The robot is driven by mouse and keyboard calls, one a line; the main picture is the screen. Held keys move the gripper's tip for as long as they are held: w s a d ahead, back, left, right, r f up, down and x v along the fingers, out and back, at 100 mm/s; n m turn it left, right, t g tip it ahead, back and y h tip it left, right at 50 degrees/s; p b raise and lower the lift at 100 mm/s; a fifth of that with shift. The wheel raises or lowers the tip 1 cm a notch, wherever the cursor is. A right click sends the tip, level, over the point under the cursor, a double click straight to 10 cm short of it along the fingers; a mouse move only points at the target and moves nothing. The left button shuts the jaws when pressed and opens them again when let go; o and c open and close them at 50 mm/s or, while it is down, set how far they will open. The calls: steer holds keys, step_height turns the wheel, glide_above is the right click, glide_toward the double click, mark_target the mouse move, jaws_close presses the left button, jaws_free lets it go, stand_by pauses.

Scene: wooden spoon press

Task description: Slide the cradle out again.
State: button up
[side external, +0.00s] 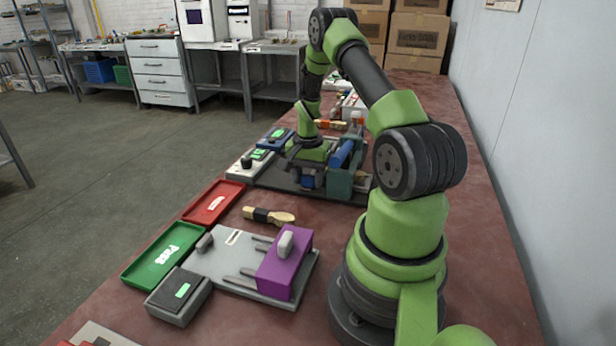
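My gripper (309,178) is low over the dark base plate (268,183) of the press station at mid table. Its fingers are small and partly hidden among the station's parts, so I cannot tell whether they are open or shut. The station has a teal block (340,183) and a blue cylinder (342,153) right of my gripper. I cannot pick out the cradle or how far in it sits. Another wooden piece (328,124) shows behind the wrist.
A purple block (284,266) with a pale knob stands on a grey plate (226,242) in front. A red tray (213,203), a green PASS tray (163,254) and a grey box (179,296) line the left edge. Small control boxes (250,163) stand left of the station.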

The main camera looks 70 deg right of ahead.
mark_target(277, 183)
jaws_close()
steer(key=w, duration=0.8)
steer(key=shift+w, duration=0.15)
steer(key=shift+o, duration=2.3)
jaws_free()
step_height(277, 183, up, 10)
